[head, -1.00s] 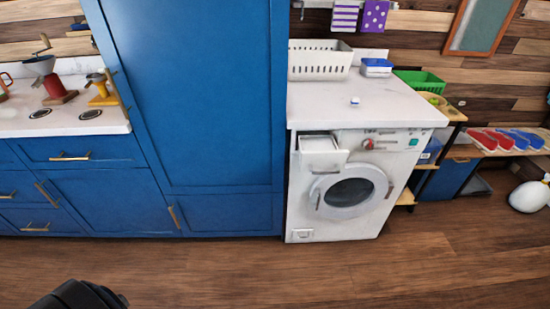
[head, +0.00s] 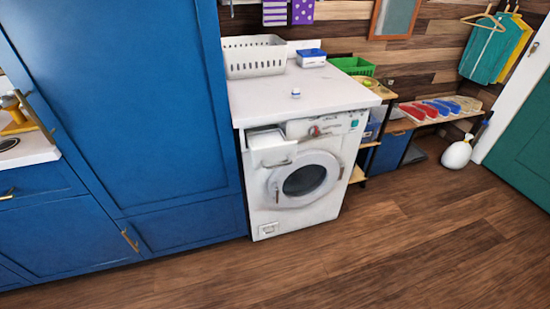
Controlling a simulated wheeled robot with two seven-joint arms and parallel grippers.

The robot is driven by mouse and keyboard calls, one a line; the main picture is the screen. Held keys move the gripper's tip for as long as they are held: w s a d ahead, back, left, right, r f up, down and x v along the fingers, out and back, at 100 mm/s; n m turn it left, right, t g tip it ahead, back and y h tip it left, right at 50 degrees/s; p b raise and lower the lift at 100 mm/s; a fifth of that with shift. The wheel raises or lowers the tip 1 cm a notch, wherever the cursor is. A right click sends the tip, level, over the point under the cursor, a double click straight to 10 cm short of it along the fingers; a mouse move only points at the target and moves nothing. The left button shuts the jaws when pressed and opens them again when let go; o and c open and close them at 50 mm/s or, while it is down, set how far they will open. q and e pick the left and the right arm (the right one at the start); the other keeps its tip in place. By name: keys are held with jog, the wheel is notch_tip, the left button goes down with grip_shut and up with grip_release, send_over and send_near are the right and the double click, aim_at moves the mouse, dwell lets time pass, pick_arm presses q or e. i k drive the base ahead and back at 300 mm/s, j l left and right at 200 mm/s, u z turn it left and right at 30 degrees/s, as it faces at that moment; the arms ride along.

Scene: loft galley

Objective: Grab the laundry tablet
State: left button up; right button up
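A small white and blue laundry tablet (head: 295,93) lies alone on the white counter top (head: 262,107) above the washing machine (head: 304,184). The machine's detergent drawer (head: 272,144) at its upper left is pulled out. Its round door (head: 303,181) looks shut. Neither of my grippers shows in the head view now, so I cannot see whether they are open or shut.
A white perforated basket (head: 254,58), a blue-lidded box (head: 311,58) and a green basket (head: 352,66) stand behind the tablet. A tall blue cabinet (head: 130,110) borders the machine on the left. A low shelf bench (head: 412,122) is on the right. The wooden floor (head: 370,240) in front is clear.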

aim_at(296, 92)
jog(key=i+l+u, duration=0.2)
jog(key=i+l, duration=0.2)
jog(key=l, duration=0.25)
jog(key=i+l+u, duration=0.2)
jog(key=i+l, duration=0.2)
jog(key=l, duration=0.3)
